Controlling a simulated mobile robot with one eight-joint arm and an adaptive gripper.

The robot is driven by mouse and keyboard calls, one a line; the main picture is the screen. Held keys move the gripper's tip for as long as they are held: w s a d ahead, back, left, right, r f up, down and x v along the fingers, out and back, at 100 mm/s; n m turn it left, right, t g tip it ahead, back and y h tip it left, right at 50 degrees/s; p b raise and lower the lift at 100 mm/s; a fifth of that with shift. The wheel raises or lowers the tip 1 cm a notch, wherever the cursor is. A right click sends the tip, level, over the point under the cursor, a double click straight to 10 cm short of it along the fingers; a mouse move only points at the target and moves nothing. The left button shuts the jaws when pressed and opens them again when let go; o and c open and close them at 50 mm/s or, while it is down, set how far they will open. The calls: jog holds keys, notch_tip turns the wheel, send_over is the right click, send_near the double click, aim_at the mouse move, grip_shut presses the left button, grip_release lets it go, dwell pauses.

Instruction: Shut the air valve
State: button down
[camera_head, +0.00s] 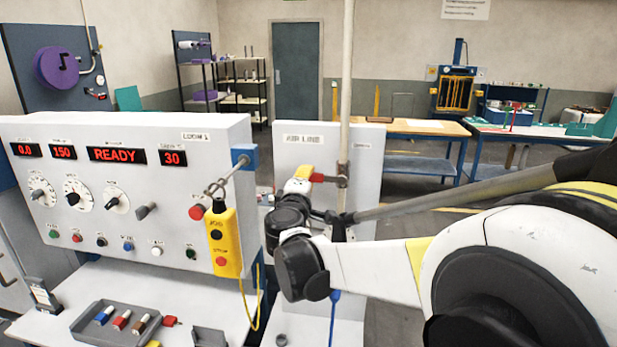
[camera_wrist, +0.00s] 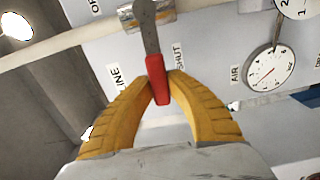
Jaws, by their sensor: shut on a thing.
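The air valve (camera_head: 342,176) sits on the upright air pipe in front of the AIR LINE panel. Its red lever handle (camera_head: 320,178) points left, crosswise to the pipe. In the wrist view the red handle (camera_wrist: 157,78) hangs from a grey lever arm that crosses the pipe, right beside the SHUT label (camera_wrist: 178,55). My gripper (camera_head: 309,175) is at the handle from the left. In the wrist view the two yellow fingers of my gripper (camera_wrist: 158,88) close around the red handle's end. The fingertips are partly hidden in the head view.
A round AIR gauge (camera_wrist: 270,68) is right of the valve in the wrist view. The loom panel (camera_head: 120,190) stands close left, with a yellow pendant (camera_head: 223,242) hanging from its edge. A grey tray (camera_head: 100,325) lies below. Tables (camera_head: 420,128) stand farther back.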

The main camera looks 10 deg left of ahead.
jog(key=shift+f+n, duration=0.3)
dwell(0.4)
jog(key=c, duration=1.3)
grip_release()
jog(key=shift+w+f, duration=0.1)
jog(key=s, duration=1.2)
jog(key=shift+a, duration=0.15)
